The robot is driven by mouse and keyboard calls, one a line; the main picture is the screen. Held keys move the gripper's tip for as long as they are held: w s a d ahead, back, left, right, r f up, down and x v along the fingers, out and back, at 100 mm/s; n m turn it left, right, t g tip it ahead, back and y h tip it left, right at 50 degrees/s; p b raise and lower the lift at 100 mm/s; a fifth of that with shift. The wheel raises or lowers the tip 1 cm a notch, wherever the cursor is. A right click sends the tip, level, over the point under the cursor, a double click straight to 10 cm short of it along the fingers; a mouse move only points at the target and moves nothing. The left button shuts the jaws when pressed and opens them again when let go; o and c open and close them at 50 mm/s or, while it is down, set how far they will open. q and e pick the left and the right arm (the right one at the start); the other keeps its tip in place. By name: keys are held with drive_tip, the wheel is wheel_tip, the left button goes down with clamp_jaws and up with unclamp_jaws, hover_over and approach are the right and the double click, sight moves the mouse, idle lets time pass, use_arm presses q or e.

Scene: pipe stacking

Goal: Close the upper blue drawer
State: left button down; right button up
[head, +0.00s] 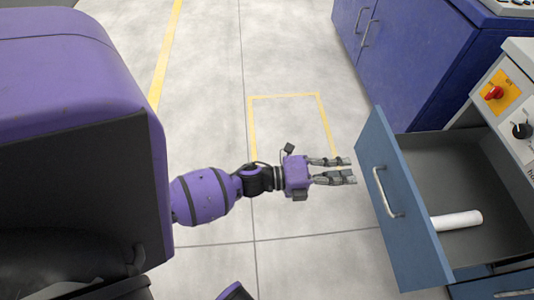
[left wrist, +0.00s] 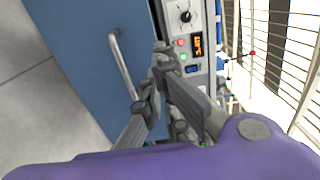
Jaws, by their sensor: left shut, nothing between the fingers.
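The upper blue drawer (head: 408,240) is pulled out from the cabinet at the right of the head view. Its front panel carries a silver handle (head: 385,192), and its grey inside is visible. A white cylinder (head: 457,220) lies in it. My left gripper (head: 352,170) is shut and empty. It is to the left of the drawer front, pointing toward it, with a visible gap. In the left wrist view the blue front (left wrist: 80,45) and its handle (left wrist: 122,65) lie beyond and left of the fingers (left wrist: 156,72). My right gripper is not in view.
A control panel with a red switch (head: 494,92) and a black knob (head: 521,130) is above the drawer. Another drawer handle (head: 514,293) shows below. A dark blue cabinet (head: 415,60) stands behind. The floor (head: 300,235) left of the drawer is clear.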

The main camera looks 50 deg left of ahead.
use_arm(q)
drive_tip(key=b, duration=0.2)
approach(412, 179)
drive_tip(key=w, duration=0.6)
drive_tip(key=shift+w+r, duration=0.15)
drive_tip(key=shift+w, duration=0.2)
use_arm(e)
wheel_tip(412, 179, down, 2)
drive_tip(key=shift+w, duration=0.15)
use_arm(q)
drive_tip(key=shift+d, duration=0.1)
